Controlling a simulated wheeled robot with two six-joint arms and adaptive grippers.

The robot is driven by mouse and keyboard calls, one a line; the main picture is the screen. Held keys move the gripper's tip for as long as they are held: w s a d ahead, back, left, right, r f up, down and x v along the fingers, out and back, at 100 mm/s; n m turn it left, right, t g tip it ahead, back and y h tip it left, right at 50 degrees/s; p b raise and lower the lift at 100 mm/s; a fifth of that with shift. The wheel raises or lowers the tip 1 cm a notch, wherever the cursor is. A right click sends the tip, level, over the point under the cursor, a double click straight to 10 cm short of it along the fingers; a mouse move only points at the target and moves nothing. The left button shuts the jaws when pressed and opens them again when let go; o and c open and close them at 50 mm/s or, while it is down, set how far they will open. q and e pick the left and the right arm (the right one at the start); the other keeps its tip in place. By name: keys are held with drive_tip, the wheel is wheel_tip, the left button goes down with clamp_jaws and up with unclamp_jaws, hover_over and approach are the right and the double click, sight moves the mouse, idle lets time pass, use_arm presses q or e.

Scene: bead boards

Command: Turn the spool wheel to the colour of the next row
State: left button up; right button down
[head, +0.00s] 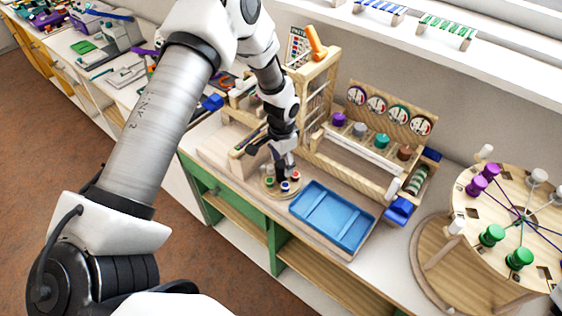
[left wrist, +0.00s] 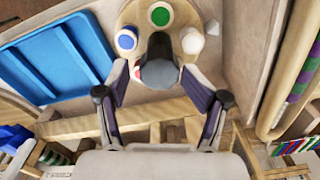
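The spool wheel (head: 269,194) is a small round wooden disc on the bench, left of the blue tray. It carries small spools with coloured tops, among them green (head: 269,182), blue (head: 285,186) and red (head: 295,176). In the left wrist view the green top (left wrist: 159,15), blue top (left wrist: 126,40) and a white one (left wrist: 192,42) ring a dark grey central knob (left wrist: 158,68). My left gripper (left wrist: 155,82) is above the wheel, its fingers apart on either side of the knob, with gaps showing. Part of the wheel is hidden by the gripper. My right gripper is not in view.
A blue tray (head: 333,216) lies close on the right. Behind it stands a wooden rack (head: 350,157) with spools and round dials. A larger wooden wheel stand (head: 495,245) with purple, green and white spools is at the far right.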

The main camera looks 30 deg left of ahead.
use_arm(q)
wheel_tip(320, 180, up, 11)
drive_tip(key=shift+a, duration=0.35)
